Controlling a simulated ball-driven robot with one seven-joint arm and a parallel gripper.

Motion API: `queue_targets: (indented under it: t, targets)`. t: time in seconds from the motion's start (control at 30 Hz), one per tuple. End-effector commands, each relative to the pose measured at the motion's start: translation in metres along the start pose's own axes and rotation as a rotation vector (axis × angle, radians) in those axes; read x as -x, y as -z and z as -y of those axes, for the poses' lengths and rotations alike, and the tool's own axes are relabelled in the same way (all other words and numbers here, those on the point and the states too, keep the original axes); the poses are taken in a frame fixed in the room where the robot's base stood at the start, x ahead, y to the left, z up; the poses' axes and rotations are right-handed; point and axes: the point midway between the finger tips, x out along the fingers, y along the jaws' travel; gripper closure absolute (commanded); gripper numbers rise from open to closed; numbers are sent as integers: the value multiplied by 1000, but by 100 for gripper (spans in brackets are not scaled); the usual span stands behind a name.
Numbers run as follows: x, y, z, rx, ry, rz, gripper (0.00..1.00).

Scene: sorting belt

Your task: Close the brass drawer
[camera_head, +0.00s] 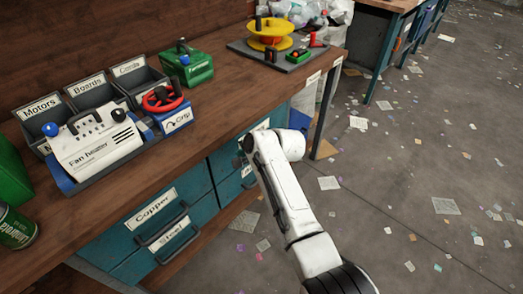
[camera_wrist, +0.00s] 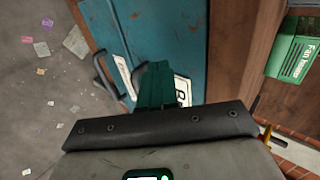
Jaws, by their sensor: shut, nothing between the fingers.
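Teal drawers sit under the wooden bench. In the wrist view, a white label (camera_wrist: 183,90) starting with what looks like B is on a teal drawer front (camera_wrist: 178,35); the rest of the word is hidden by my gripper. I cannot tell how far this drawer stands out. My gripper (camera_wrist: 157,73) is shut and empty, its fingers close in front of that label; contact is unclear. Dark bar handles (camera_wrist: 103,70) show beside it. In the head view my white arm reaches to the right-hand drawers (camera_head: 225,160) and partly hides their fronts and labels.
Drawers labelled Copper (camera_head: 152,204) and Steel (camera_head: 168,236) are at the left. The bench top (camera_head: 225,90) holds a fan heater (camera_head: 98,142), labelled bins, a green box (camera_head: 187,68) and a yellow spool (camera_head: 270,35). The floor (camera_head: 400,170) at right is open, littered with paper scraps.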

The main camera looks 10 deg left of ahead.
Motion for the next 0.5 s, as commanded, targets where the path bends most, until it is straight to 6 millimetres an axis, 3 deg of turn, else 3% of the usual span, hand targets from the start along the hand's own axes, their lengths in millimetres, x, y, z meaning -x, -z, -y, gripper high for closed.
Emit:
queue_targets:
  t: [0.5]
  targets:
    - [74,2,-3,-2,-3,0,100]
